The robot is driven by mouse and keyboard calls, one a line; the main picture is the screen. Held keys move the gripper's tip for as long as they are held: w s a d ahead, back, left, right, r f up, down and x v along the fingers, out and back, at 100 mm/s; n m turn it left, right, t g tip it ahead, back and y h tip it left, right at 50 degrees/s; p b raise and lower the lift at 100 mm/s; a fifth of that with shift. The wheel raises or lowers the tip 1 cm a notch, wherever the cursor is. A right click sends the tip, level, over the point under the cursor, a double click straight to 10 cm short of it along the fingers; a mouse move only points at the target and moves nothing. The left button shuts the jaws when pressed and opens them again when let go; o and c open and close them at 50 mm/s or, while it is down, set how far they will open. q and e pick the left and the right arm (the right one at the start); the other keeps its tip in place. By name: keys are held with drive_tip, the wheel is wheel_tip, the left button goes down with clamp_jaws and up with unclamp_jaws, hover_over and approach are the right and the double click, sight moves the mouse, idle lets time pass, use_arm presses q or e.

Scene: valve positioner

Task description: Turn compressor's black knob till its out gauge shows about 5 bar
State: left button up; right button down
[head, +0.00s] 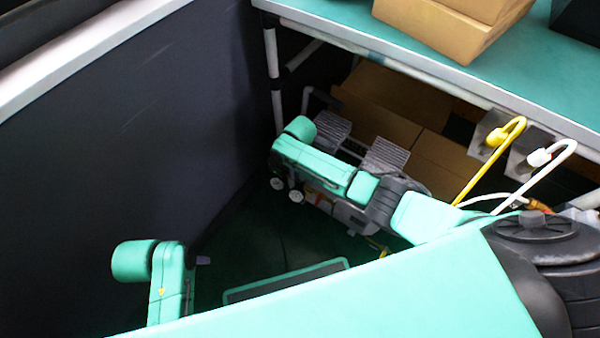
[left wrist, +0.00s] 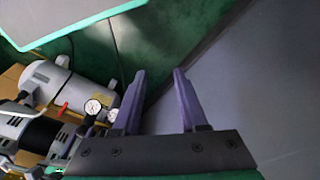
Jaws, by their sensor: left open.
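The compressor stands under the bench; its white-grey tank (left wrist: 60,88) and dark motor (left wrist: 40,132) fill the left of the left wrist view. In the head view its ribbed grey top (head: 386,156) is partly covered by my arm. Two small round gauges, one (left wrist: 93,106) nearer the tank and one (left wrist: 112,115) beside the left finger, face the wrist camera; their needles are too small to read. I cannot make out the black knob. My right gripper does not show.
A dark wall (head: 130,140) runs close along the left. The teal bench (head: 540,60) with cardboard boxes (head: 440,28) overhangs the compressor. A yellow hooked rod (head: 487,165) and a white one (head: 535,180) stand at the right. Bare floor lies between wall and compressor.

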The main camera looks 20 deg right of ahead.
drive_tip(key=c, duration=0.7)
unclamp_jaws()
use_arm(q)
drive_tip(key=shift+r, duration=0.1)
use_arm(e)
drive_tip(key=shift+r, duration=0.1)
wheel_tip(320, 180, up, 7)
drive_tip(key=p, duration=0.4)
use_arm(q)
drive_tip(key=s+a+f+p, duration=0.1)
drive_tip(key=s+f, duration=0.1)
drive_tip(key=f, duration=0.5)
drive_tip(key=s+a+f+p, duration=0.1)
drive_tip(key=s+a+f, duration=0.1)
drive_tip(key=f, duration=0.5)
drive_tip(key=shift+s+f+y+p, duration=0.2)
drive_tip(key=shift+f+y+p, duration=0.1)
drive_tip(key=shift+f+y, duration=0.1)
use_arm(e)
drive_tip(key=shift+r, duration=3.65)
